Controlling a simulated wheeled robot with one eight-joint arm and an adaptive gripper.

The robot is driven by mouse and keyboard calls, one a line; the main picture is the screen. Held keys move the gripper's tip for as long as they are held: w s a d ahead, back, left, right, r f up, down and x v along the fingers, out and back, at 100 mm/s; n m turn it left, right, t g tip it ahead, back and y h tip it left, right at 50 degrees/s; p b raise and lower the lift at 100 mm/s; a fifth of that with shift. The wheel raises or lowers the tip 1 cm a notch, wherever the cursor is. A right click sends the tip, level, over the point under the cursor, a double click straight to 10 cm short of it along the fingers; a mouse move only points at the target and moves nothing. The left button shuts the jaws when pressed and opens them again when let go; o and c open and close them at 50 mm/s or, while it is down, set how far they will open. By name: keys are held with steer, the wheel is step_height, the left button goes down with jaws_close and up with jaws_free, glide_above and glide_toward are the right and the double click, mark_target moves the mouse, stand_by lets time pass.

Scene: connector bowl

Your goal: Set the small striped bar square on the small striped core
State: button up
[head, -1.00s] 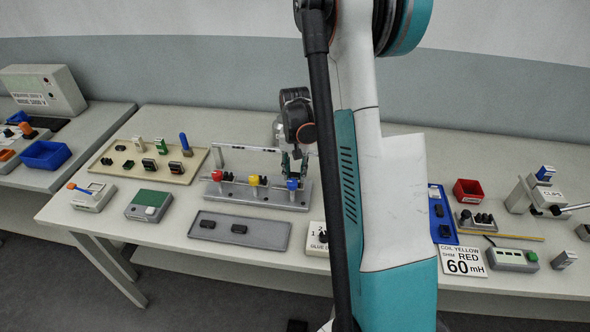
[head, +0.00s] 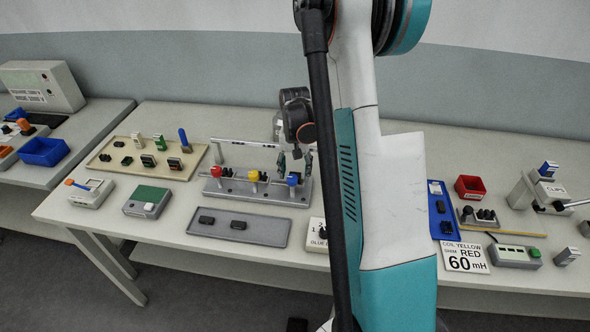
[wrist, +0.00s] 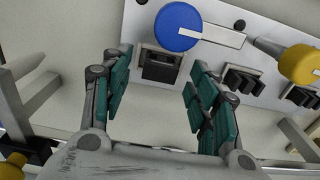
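My gripper (wrist: 160,64) is open, its teal fingers apart with nothing held between them. In the head view my gripper (head: 294,161) is at the right end of the grey clamp fixture (head: 240,189), partly behind my arm. In the wrist view a dark core (wrist: 160,68) sits in a pale holder beside the blue knob (wrist: 178,27), beyond and between the fingertips. Another dark core (wrist: 242,80) with upright legs sits to its right. Two dark bars (head: 206,219) (head: 238,225) lie apart in the grey tray (head: 262,232). Stripes are too small to make out, so I cannot tell which piece is striped.
The fixture carries red (head: 216,171), yellow (head: 254,176) and blue knobs, with a raised rail behind. A beige tray (head: 105,163) with several parts stands left. A blue tray (head: 438,187), a red bin (head: 470,188) and a sign (head: 466,258) are right of my arm.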

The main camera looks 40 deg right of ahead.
step_height(320, 180, up, 12)
stand_by(0.6)
